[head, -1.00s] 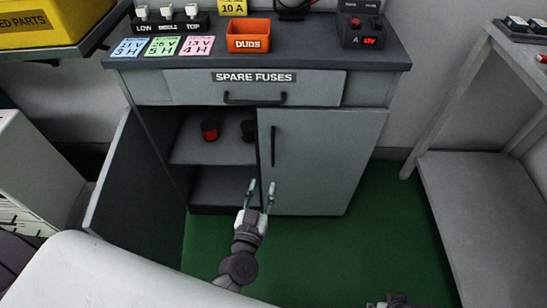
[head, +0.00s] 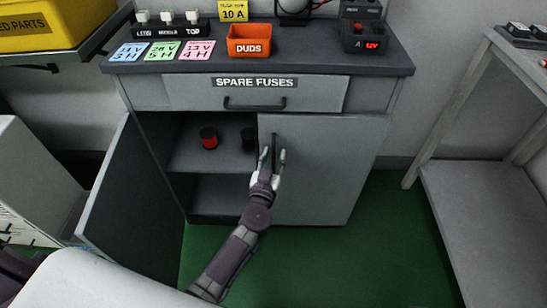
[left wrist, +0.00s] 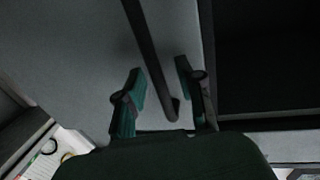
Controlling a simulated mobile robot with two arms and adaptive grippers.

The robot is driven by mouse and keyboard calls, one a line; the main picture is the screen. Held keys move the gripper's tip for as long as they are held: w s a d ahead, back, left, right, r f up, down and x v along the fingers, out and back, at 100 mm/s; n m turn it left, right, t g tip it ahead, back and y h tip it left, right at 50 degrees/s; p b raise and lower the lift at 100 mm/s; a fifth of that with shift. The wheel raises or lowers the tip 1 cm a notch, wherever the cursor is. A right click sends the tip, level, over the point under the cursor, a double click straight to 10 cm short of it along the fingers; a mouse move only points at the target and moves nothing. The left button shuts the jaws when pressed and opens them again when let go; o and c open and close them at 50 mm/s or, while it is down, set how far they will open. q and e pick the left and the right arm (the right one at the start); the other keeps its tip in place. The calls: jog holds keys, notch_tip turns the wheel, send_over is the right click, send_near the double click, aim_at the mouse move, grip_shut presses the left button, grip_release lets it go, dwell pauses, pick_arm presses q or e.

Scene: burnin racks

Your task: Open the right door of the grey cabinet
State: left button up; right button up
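The grey cabinet (head: 240,93) stands ahead with its left door (head: 125,205) swung open. Its right door (head: 325,172) is closed and has a dark vertical bar handle (head: 274,150). My left gripper (head: 273,156) is in front of that handle, fingers pointing up at the door. In the left wrist view the gripper (left wrist: 158,90) is open, and the lower end of the handle (left wrist: 150,62) shows between its two fingers, with gaps on both sides. The wrist view does not show the fingers touching it. My right gripper is not in view.
Inside the open left half are a red-and-black cylinder (head: 209,138) and a dark one (head: 248,139) on a shelf. A drawer labelled SPARE FUSES (head: 255,92) is shut above the doors. A grey shelf unit (head: 480,200) stands at right; green floor (head: 330,260) lies between.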

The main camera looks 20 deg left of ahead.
pick_arm(q)
grip_shut()
dwell(0.5)
